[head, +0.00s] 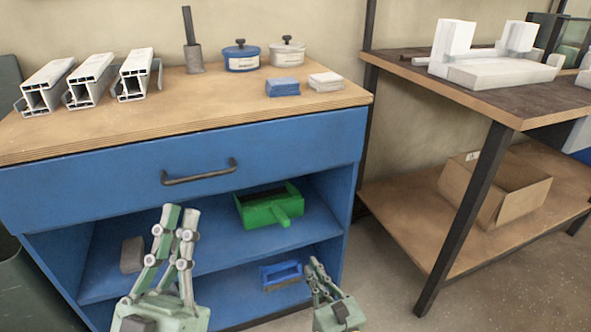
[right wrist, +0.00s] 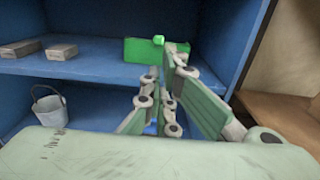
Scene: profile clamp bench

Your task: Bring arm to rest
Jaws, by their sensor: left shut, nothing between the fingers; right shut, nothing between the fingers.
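My left gripper (head: 178,215) is shut and empty, pointing up in front of the blue cabinet's open shelves in the head view. My right gripper (head: 312,264) is lower and further right, in front of the lower shelf, also shut and empty. Its fingers also show in the right wrist view (right wrist: 165,85), pointing toward the shelves. They overlap the green bin in that picture; no contact can be made out.
The blue cabinet (head: 110,180) has a closed drawer and holds a green bin (head: 262,210) and a blue box (head: 281,275). White profiles (head: 88,80) and pots (head: 241,57) stand on top. A side table (head: 480,95) with a cardboard box (head: 495,185) below is right.

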